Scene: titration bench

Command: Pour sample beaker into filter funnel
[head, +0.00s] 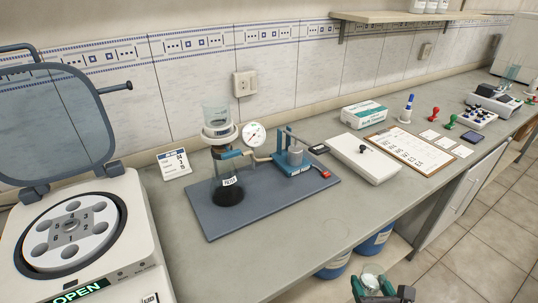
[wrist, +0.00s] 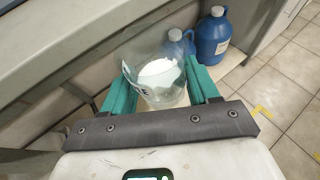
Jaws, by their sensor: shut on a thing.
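The sample beaker (wrist: 150,88) is clear glass with white contents and a partly readable label in the wrist view. My gripper (wrist: 160,92) is shut on it, with a green finger on each side. In the head view the beaker (head: 371,281) and my gripper (head: 382,288) are low at the bottom edge, in front of the bench. The filter funnel (head: 215,116) is a clear cup on a white base, above a dark flask (head: 229,191) on a blue-grey mat (head: 262,208). The beaker is well apart from the funnel, nearer the floor side.
An open centrifuge (head: 80,235) stands at the left. A pump with a red handle (head: 295,160) and a gauge (head: 253,135) are beside the funnel. A white box (head: 364,158) and clipboard (head: 410,150) lie further right. Blue jugs (head: 375,243) stand below the bench. The bench front near the mat is clear.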

